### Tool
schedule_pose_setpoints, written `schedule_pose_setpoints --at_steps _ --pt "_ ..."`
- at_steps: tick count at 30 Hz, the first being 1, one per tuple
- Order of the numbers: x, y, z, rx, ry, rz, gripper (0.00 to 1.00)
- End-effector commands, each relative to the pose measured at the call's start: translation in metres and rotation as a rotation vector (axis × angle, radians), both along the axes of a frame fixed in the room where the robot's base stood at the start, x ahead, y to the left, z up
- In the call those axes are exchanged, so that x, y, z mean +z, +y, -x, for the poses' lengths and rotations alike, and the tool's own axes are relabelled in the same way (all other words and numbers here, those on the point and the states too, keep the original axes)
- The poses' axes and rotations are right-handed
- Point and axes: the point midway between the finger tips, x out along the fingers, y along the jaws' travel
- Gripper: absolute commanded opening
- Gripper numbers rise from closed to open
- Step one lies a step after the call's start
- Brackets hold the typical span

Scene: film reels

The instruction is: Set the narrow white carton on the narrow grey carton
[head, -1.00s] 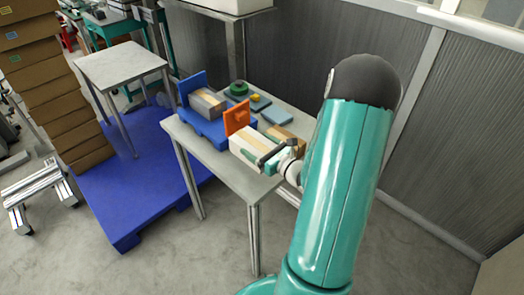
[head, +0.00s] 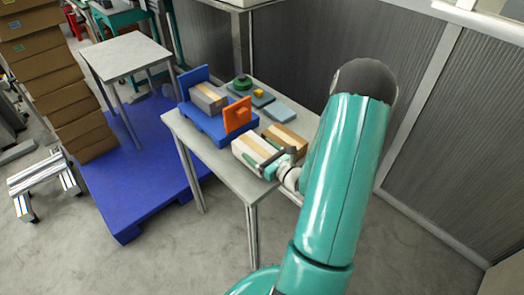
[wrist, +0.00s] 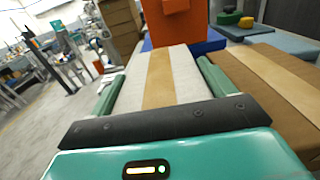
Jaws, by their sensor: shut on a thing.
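The narrow white carton (head: 249,152), white with a tan tape strip, is at the near right part of the table in the head view. My gripper (head: 274,163) is shut on it from the near right side. In the wrist view the white carton (wrist: 186,75) lies between the two green fingers of my gripper (wrist: 160,88). I cannot tell whether its underside touches the table. The narrow grey carton (head: 210,99), with a tan strip, rests on a blue tray in front of its upright blue panel, apart from the white carton.
The blue tray (head: 215,128) has an orange upright block (head: 238,115) at its near right, between the two cartons. A brown carton (head: 287,139) stands close right of the white carton. Green and yellow pieces (head: 243,82) and a light blue slab (head: 279,109) lie behind.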

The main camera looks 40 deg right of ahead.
Motion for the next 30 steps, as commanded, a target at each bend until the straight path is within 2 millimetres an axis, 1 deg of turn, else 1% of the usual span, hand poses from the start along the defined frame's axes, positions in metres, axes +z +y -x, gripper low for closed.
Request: schedule_pose_setpoints --at_steps 3,15,16,17,18,28,29,30 --pt "-0.0082 0.0018 0.0005 -0.004 -0.001 0.0 0.48" --pt "-0.012 0.0031 0.0005 -0.007 -0.001 0.003 0.48" --pt "-0.0127 0.0032 0.0006 -0.007 0.0 0.002 0.84" --pt "-0.0123 0.0031 0.0006 -0.007 0.0 0.003 0.9" --pt "-0.0123 0.003 0.0005 -0.007 0.0 0.003 0.91" --pt "-0.0095 0.0018 0.0002 -0.006 -0.001 0.003 0.91" --pt "-0.0084 0.0016 0.0009 -0.006 -0.001 0.002 0.91" --pt "-0.0094 0.0007 0.0058 -0.007 0.001 0.002 0.91"
